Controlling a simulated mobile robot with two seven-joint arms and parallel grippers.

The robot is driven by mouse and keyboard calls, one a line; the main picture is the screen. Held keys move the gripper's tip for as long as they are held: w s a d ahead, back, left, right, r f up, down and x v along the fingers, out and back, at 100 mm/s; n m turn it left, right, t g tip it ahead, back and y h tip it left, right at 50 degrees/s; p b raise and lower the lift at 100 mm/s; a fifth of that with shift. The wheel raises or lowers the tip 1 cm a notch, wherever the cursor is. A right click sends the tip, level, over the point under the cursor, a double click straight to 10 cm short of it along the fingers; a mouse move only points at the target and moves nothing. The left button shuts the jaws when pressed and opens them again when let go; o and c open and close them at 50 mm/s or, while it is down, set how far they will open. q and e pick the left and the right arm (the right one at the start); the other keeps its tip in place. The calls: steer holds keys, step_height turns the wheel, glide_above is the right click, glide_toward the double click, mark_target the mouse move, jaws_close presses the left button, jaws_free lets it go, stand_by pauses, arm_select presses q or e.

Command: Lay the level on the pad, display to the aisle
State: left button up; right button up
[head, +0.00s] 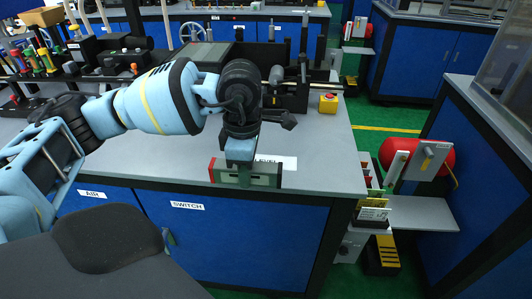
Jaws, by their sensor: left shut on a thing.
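My left arm comes in from the left and its gripper (241,164) points down at the front edge of the bench. It is shut on the level (264,180), a grey-green bar with a red left end and pale window-like panels on the side facing me. The level is roughly horizontal and overlaps the bench's front edge in the view; I cannot tell whether it touches the top. A white label (285,162) lies behind it, its lettering partly hidden by the gripper. I cannot make out a separate pad. My right gripper is not in view.
The grey bench top (330,175) is clear to the right of the level. Dark machinery (290,88) and a yellow box with a red button (328,103) stand behind.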

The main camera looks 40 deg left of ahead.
arm_select(q)
steer(key=w+a, duration=0.1)
steer(key=w, duration=0.2)
steer(key=w+a, duration=0.1)
steer(key=w, duration=0.3)
steer(key=w+a+f, duration=0.1)
steer(key=w, duration=0.3)
steer(key=shift+w+a, duration=0.1)
steer(key=shift+a, duration=0.15)
steer(key=shift+w+f, duration=0.2)
steer(key=shift+f, duration=1.6)
steer(key=shift+f, duration=0.15)
steer(key=o, duration=1.1)
step_height(320, 180, up, 12)
steer(key=shift+p, duration=0.4)
